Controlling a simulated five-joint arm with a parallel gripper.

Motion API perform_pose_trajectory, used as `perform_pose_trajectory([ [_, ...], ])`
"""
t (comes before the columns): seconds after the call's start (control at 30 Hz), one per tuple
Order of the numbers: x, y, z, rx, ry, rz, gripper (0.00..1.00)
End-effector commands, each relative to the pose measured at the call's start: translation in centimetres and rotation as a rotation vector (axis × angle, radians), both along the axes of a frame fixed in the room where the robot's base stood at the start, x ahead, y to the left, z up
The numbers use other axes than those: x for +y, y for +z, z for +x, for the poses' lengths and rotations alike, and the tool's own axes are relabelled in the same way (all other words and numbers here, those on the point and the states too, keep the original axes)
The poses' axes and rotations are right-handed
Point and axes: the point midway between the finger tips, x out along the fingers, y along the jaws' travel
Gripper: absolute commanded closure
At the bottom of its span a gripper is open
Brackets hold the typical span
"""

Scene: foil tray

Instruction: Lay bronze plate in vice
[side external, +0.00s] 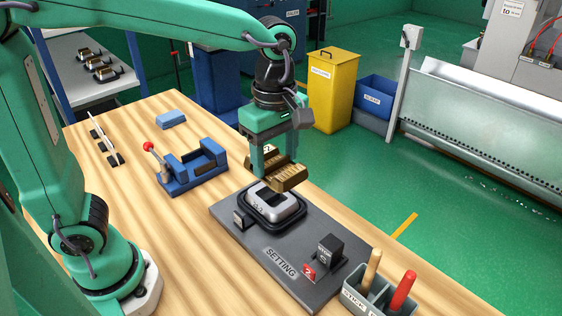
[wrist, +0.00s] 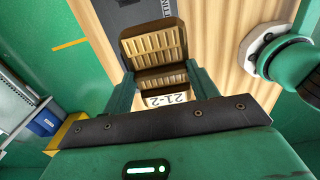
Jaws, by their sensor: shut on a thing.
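The bronze plate (side external: 290,181) is a ribbed, golden-brown, stepped piece. My gripper (side external: 272,160) is shut on it and holds it in the air above the dark setting board (side external: 250,252), near a grey metal frame (side external: 290,215) on that board. In the wrist view the ribbed faces of the bronze plate (wrist: 153,47) show between the green fingers, with a white label reading "21-2" close to the palm. The blue vice (side external: 190,172), with a red-ball lever, stands on the bench left of my gripper. Its slot looks empty.
A light blue block (side external: 171,119) lies behind the vice. A small rack (side external: 104,140) stands at the left. The setting board also carries a dark upright block (side external: 329,250) and a red tag. A tool holder (side external: 378,297) with two handles stands at the front right. Bench between vice and board is clear.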

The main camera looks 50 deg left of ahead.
Motion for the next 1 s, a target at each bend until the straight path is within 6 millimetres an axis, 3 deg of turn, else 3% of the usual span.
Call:
perform_pose_trajectory([
  [0.57, 1.0, -0.2, 0.6, -0.002, 0.003, -0.001, 0.86],
  [0.77, 3.5, -0.9, 1.9, -0.001, 0.006, 0.000, 0.86],
  [1.0, 8.3, -2.2, 3.7, -0.001, 0.009, 0.000, 0.86],
])
